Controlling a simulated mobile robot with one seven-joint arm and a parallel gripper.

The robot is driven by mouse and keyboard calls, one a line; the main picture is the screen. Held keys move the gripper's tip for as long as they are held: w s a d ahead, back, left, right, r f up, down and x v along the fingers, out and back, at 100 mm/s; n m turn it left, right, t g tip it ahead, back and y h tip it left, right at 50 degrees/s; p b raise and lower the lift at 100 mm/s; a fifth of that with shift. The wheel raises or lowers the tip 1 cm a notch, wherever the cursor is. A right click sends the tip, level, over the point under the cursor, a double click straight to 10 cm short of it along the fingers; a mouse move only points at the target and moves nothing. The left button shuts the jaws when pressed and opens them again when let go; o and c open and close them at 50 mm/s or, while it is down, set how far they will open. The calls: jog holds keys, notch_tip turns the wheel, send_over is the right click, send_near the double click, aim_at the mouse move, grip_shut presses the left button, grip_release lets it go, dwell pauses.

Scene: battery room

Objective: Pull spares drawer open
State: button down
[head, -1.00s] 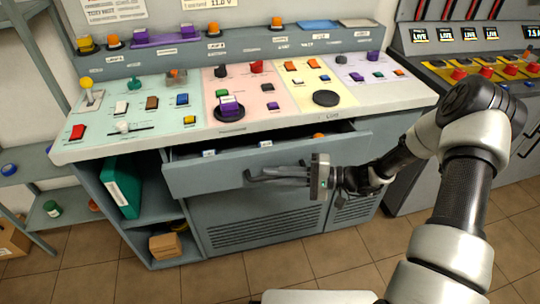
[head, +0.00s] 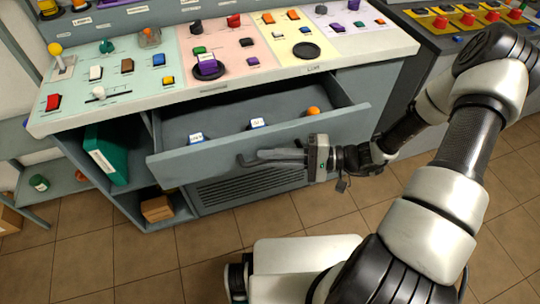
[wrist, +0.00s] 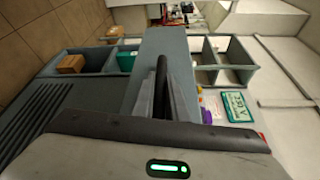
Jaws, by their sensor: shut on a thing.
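The spares drawer (head: 196,165) is a grey drawer under the sloped control desk. It stands well out from the cabinet, and its inside shows from above. My gripper (head: 262,157) is at the drawer front, shut on its handle. In the wrist view the dark handle bar (wrist: 162,72) stands between my fingers, against the grey drawer front (wrist: 150,55).
The control desk (head: 130,112) with buttons and knobs overhangs the drawer. A green binder (head: 108,158) and a cardboard box (head: 157,209) sit in the open shelves at left. A second console (head: 450,45) stands at right. The tiled floor (head: 200,250) before the drawer looks clear.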

jog(key=c, duration=1.8)
grip_release()
jog(key=shift+o, duration=0.2)
jog(key=s+d+r+p, duration=0.1)
jog(key=d, duration=1.6)
jog(key=shift+s+d+r, duration=0.15)
jog(key=shift+s+r, duration=0.05)
jog(key=shift+s, duration=0.2)
